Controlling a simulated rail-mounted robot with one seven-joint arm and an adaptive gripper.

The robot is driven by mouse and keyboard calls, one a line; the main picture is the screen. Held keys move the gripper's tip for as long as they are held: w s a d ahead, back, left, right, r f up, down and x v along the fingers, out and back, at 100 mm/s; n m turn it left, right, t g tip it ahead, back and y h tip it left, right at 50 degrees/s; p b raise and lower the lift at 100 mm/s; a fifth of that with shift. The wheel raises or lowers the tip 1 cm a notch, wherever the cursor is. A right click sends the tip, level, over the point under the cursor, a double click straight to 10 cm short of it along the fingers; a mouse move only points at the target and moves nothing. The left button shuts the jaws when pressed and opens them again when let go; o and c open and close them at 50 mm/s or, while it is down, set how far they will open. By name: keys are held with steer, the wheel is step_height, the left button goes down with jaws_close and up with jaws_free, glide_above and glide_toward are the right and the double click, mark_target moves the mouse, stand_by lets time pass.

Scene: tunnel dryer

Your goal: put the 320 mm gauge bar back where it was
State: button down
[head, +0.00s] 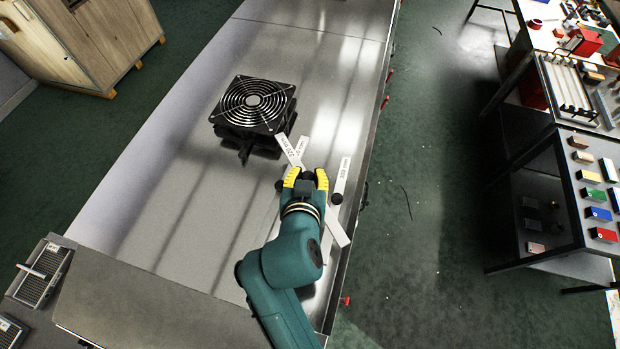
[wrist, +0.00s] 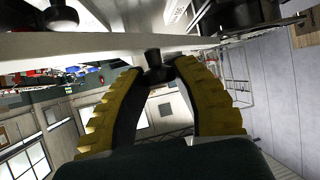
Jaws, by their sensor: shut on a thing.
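My gripper (head: 306,177) is shut on the black knob (wrist: 153,58) of a pale gauge bar, seen between the yellow fingers in the wrist view. That bar (head: 338,232) seems to be the one slanting under my gripper from upper left to lower right. Its label is too small to read surely. A second pale labelled bar (head: 343,172) with a black knob lies just to the right. A third bar (head: 301,146) shows partly at the upper left, crossing the slanting one. I cannot tell how high the held bar is above the metal top.
A black fan (head: 253,105) sits on the metal dryer top (head: 185,180), close beyond the bars. Red fittings line the top's right edge. A bench with coloured blocks (head: 597,213) stands at right, across a green floor. The top's left side is clear.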

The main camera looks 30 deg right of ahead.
step_height(320, 180, down, 4)
steer(key=shift+f, duration=0.25)
steer(key=shift+f, duration=0.1)
steer(key=shift+w+f+b, duration=0.1)
steer(key=shift+f+b, duration=0.25)
steer(key=shift+f, duration=0.05)
steer(key=c, duration=0.9)
jaws_free()
steer(key=shift+o, duration=0.2)
